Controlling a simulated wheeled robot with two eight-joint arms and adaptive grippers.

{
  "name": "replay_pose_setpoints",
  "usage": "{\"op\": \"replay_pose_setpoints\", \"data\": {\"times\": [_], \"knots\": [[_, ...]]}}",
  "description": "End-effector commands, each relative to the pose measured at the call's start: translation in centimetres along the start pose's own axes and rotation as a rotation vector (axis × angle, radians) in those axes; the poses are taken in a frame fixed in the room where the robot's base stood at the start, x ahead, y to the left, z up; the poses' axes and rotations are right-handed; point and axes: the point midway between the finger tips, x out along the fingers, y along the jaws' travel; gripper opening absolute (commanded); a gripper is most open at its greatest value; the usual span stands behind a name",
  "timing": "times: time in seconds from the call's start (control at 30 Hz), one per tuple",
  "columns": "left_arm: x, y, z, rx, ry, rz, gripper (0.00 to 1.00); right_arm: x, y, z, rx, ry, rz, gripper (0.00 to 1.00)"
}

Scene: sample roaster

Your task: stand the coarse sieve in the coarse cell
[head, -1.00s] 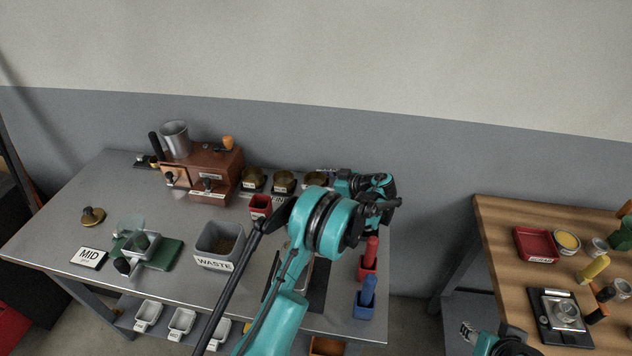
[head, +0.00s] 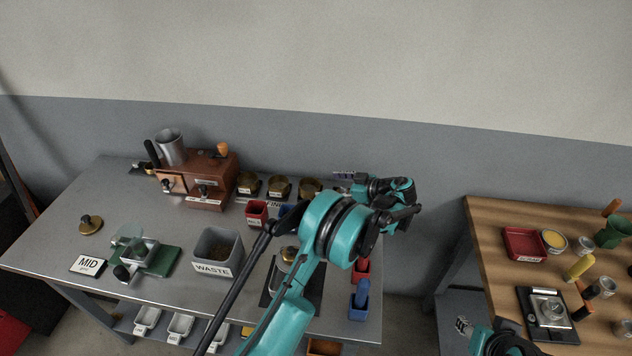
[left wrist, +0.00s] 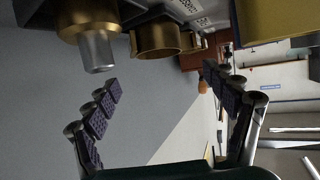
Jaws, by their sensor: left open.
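Three brass sieves stand in a row at the back of the metal table: a left one (head: 248,184), a middle one (head: 279,187) and a right one (head: 310,187). Their small labels are too blurred to tell which is coarse, and the cells under them are mostly hidden. My left gripper (head: 346,182) is open and empty, just right of the right sieve and apart from it. In the left wrist view its fingers (left wrist: 164,84) are spread, with a brass sieve (left wrist: 156,40) beyond them. My right gripper (head: 463,325) shows only partly at the bottom right.
A brown wooden machine (head: 205,180) stands left of the sieves. A red cup (head: 257,211) and a grey WASTE bin (head: 219,253) stand in front. My left arm crosses above the table's right part. A wooden table (head: 490,235) stands at the right, across a gap.

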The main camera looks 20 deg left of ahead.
Motion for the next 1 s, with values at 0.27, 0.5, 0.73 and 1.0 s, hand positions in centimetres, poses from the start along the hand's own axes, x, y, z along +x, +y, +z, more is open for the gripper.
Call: {"op": "replay_pose_setpoints", "data": {"times": [0.27, 0.5, 0.73, 1.0], "knots": [[-3.7, 0.0, -0.1, 0.001, -0.001, 0.000, 0.85, -0.8, 0.0, -0.6, 0.000, 0.000, 0.000, 0.40], [-4.5, -2.1, -3.7, 0.159, -0.119, 0.052, 0.85, -0.8, 0.0, -0.6, 0.000, 0.000, 0.000, 0.40], [-6.3, -8.3, -8.2, 0.453, -0.338, 0.234, 0.85, -0.8, 0.0, -0.6, 0.000, 0.000, 0.000, 0.40], [-9.8, -18.2, -9.6, 0.710, -0.502, 0.543, 0.85, -0.8, 0.0, -0.6, 0.000, 0.000, 0.000, 0.40]]}}
